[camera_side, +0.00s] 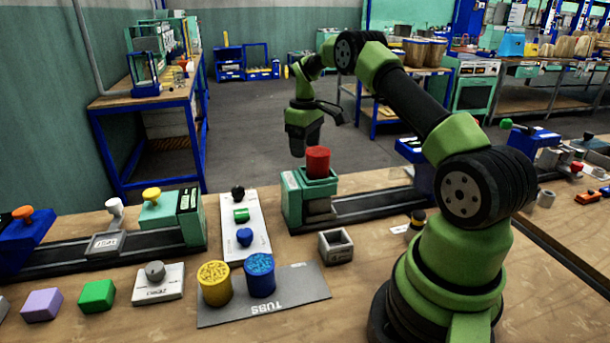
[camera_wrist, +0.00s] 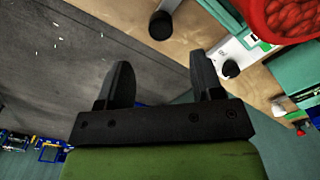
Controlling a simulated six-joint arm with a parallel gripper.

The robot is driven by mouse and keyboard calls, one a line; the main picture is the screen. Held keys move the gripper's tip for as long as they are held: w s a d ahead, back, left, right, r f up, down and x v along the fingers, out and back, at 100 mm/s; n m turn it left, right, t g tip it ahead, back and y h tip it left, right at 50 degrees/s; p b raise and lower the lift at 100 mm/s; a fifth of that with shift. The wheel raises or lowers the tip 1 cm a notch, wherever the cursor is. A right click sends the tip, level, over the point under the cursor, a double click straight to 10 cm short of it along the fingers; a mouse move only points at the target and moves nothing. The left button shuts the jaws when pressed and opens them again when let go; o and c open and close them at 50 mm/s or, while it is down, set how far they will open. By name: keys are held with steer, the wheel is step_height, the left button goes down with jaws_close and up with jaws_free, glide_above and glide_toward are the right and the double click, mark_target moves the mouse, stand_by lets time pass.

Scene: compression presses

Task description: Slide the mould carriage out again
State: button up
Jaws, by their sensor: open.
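My gripper (camera_side: 298,150) hangs above and slightly left of the middle teal press (camera_side: 292,205), behind the bench in the side view. In the wrist view its two dark fingers (camera_wrist: 160,82) are apart with nothing between them. A red tub (camera_side: 318,162) sits on top of that press and shows at the wrist view's top right (camera_wrist: 285,15). The press's dark rail (camera_side: 375,205) runs right, partly behind my arm. A grey carriage plate (camera_side: 103,244) with a white knob (camera_side: 115,208) sits on the left press's rail. I cannot tell which carriage is meant.
Yellow (camera_side: 214,285) and blue (camera_side: 260,277) tubs stand on a grey mat (camera_side: 300,285). A hollow grey block (camera_side: 335,247) stands right of them. A white control panel (camera_side: 232,218) lies left of the middle press. Purple (camera_side: 42,305) and green (camera_side: 97,296) blocks sit front left.

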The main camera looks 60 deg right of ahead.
step_height(320, 180, down, 9)
steer(key=shift+r, duration=0.15)
